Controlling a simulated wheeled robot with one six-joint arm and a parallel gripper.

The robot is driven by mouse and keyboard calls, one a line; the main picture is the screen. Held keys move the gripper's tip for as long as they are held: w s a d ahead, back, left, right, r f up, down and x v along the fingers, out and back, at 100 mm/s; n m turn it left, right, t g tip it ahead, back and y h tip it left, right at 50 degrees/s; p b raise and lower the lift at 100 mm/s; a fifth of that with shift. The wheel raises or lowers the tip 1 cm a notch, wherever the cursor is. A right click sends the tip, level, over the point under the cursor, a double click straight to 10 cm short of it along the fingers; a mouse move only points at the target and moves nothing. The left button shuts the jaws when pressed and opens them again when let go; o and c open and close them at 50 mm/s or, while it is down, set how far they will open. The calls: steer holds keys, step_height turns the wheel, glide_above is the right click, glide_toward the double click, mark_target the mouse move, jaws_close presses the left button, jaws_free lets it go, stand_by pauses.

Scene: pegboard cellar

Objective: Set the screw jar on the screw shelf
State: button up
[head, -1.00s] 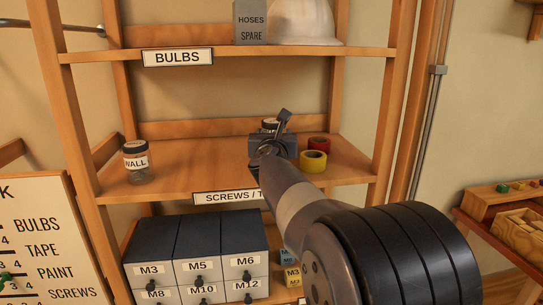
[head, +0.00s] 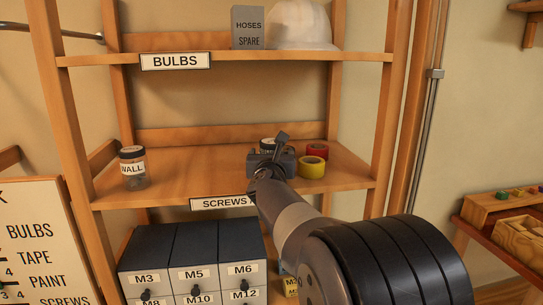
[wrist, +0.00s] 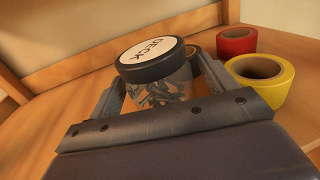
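The screw jar (wrist: 160,80) is a clear jar with a dark lid marked "DECK" and screws inside. In the wrist view it stands between the two fingers of my gripper (wrist: 160,85), which look closed against its sides. In the head view my gripper (head: 270,155) hides most of the jar; only its lid (head: 268,143) shows behind. Both are over the right half of the middle shelf (head: 195,177), labelled "SCREWS /" with the rest covered by my arm. Whether the jar's base touches the board is hidden.
A yellow tape roll (head: 312,164) and a red one (head: 317,149) stand close right of my gripper. A jar marked "WALL" (head: 132,168) stands at the shelf's left. The bulbs shelf (head: 240,55) is above. Drawers (head: 195,255) are below. The shelf's left-middle is clear.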

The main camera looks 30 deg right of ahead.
steer(key=shift+r, duration=0.25)
steer(key=v, duration=1.2)
steer(key=shift+f+b, duration=0.15)
steer(key=shift+b, duration=0.3)
